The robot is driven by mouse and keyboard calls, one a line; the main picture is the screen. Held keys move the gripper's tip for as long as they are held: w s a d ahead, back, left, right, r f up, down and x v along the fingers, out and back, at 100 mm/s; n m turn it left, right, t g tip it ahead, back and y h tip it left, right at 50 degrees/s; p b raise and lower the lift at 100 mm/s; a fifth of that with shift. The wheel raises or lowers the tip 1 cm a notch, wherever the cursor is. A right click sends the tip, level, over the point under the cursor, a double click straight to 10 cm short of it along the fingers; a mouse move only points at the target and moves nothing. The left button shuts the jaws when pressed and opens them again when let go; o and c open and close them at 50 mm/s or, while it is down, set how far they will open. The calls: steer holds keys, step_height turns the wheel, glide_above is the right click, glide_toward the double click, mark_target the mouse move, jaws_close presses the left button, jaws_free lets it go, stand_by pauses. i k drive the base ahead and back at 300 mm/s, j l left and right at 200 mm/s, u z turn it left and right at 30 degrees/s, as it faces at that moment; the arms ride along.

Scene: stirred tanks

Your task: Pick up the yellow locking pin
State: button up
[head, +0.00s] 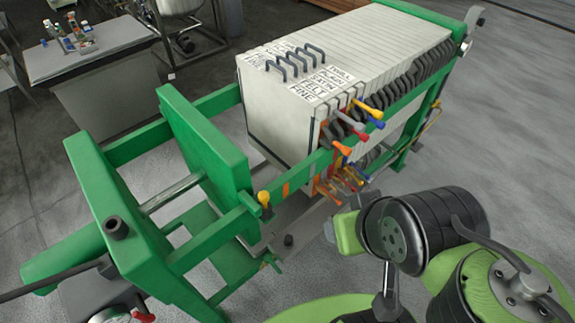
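A small yellow-headed pin (264,198) stands upright on the green side rail of the filter press, just right of the thick green moving plate. I take it to be the locking pin; its lower part is hidden in or behind the rail. My arm, black and light green, fills the lower right of the head view, to the right of the pin and apart from it. My gripper's fingers cannot be made out; the arm's own links seem to hide them.
The green press frame (210,244) runs diagonally, with a stack of pale plates (290,110) behind the pin. Several coloured valve handles (358,125) stick out from the plates' right side. A grey table (85,50) stands at upper left. Grey floor is open at right.

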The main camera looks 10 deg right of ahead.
mark_target(264, 196)
steer(key=j+u, duration=0.95)
steer(key=k+l, duration=0.05)
